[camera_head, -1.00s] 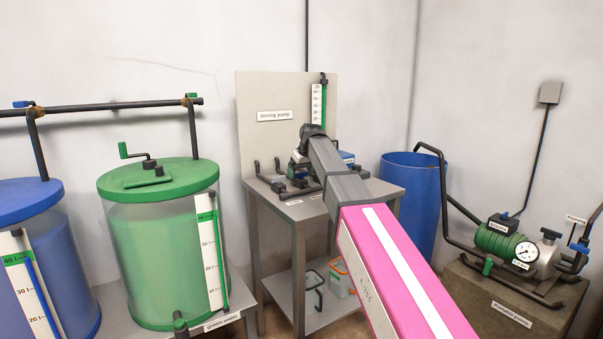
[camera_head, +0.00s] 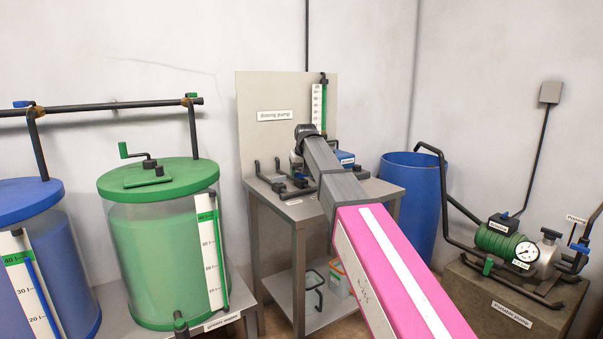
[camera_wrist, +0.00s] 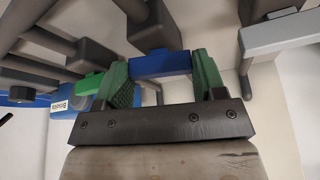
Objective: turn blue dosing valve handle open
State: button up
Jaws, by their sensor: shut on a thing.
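The blue dosing valve handle (camera_wrist: 161,65) shows in the wrist view as a short blue bar between the two green fingers of my gripper (camera_wrist: 163,72). The gripper is shut on it, with one finger at each end of the bar. The bar sits below a grey fitting. In the head view my own arm hides the gripper and the handle at the dosing pump stand (camera_head: 280,203). I cannot tell from these views how far the valve is turned.
Dark pipes and a green block (camera_wrist: 90,84) lie close to the left of the fingers in the wrist view. In the head view a green tank (camera_head: 150,260) stands left of the stand. A blue barrel (camera_head: 425,200) and a pump (camera_head: 500,243) stand right.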

jog(key=m+h, duration=0.1)
jog(key=m, duration=0.1)
jog(key=m+h, duration=0.1)
jog(key=m, duration=0.1)
jog(key=m+h, duration=0.1)
jog(key=m, duration=0.2)
jog(key=shift+w+a, duration=0.1)
jog(key=shift+a, duration=0.15)
jog(key=m+h, duration=0.1)
jog(key=m, duration=0.3)
jog(key=shift+a+g, duration=0.1)
jog(key=shift+g, duration=0.3)
jog(key=shift+m+g+h, duration=0.5)
jog(key=shift+m, duration=1.2)
jog(key=o, duration=0.9)
jog(key=v, duration=1.1)
jog(key=shift+w, duration=0.1)
